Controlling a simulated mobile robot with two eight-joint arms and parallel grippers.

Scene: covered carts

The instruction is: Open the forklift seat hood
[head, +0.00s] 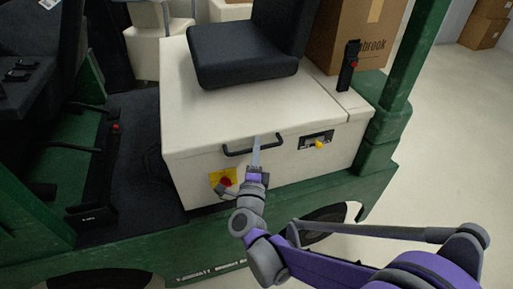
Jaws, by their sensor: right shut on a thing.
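The forklift seat hood (198,118) is a cream box with the black seat (242,62) on its top. A black bar handle (235,152) is fixed to its front face, near the upper edge. The hood looks down, with no gap that I can make out along its edges. My left gripper is not in view.
A yellow plate with a red button (223,181) is below the handle, and a black latch with a yellow key (318,141) is to its right. A green post (411,50) rises at the right. A cardboard box (345,35) stands behind the seat. Open floor (450,150) lies right.

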